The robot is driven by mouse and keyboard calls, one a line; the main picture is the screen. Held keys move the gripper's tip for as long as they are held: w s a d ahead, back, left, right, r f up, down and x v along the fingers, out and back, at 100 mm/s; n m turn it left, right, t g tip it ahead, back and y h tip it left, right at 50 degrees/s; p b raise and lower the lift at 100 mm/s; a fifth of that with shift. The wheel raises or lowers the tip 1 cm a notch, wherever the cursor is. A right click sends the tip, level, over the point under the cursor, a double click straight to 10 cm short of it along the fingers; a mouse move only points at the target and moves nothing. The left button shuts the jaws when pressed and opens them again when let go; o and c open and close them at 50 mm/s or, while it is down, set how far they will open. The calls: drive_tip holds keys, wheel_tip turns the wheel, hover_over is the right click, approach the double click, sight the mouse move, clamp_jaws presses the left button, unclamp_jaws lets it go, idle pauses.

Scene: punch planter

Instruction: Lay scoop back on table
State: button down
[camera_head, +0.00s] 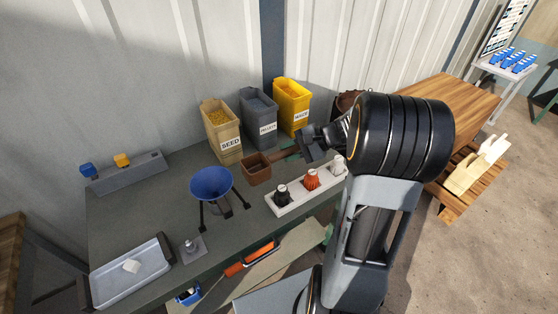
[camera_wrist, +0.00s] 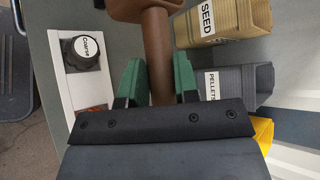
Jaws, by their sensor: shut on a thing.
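The brown scoop has a square cup (camera_head: 256,169) and a straight handle that runs back into my gripper (camera_head: 291,152). In the wrist view the scoop's handle (camera_wrist: 157,40) lies between the two green fingers of my gripper (camera_wrist: 160,80), which is shut on it. The scoop's cup is partly cut off at the top of that view. The cup is over the grey-green table (camera_head: 150,215), in front of the bins; I cannot tell whether it touches the tabletop. The inside of the cup looks empty, but it is small in view.
Bins marked SEED (camera_head: 222,135), PELLETS (camera_head: 259,120) and a yellow one (camera_head: 292,108) stand behind the scoop. A white strip with knobs (camera_head: 296,197) lies in front. A blue funnel (camera_head: 211,184) stands left. A tray (camera_head: 130,274) sits front left. Bare table lies left of the funnel.

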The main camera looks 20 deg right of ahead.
drive_tip(key=w+d+f, duration=0.1)
drive_tip(key=w+f, duration=0.1)
drive_tip(key=w, duration=0.1)
drive_tip(key=w+d+f, duration=0.2)
drive_tip(key=w+f, duration=0.1)
drive_tip(key=w+d+f, duration=0.1)
drive_tip(key=w+f, duration=0.2)
drive_tip(key=w, duration=0.1)
drive_tip(key=shift+d+b, duration=0.4)
drive_tip(key=shift+w+d+f, duration=0.1)
drive_tip(key=shift+w+f, duration=0.15)
drive_tip(key=shift+f, duration=0.1)
drive_tip(key=f, duration=0.3)
drive_tip(key=shift+w+d+f, duration=0.1)
drive_tip(key=shift+w, duration=0.1)
drive_tip(key=c, duration=0.9)
unclamp_jaws()
drive_tip(key=shift+o, duration=0.2)
drive_tip(key=shift+b, duration=0.3)
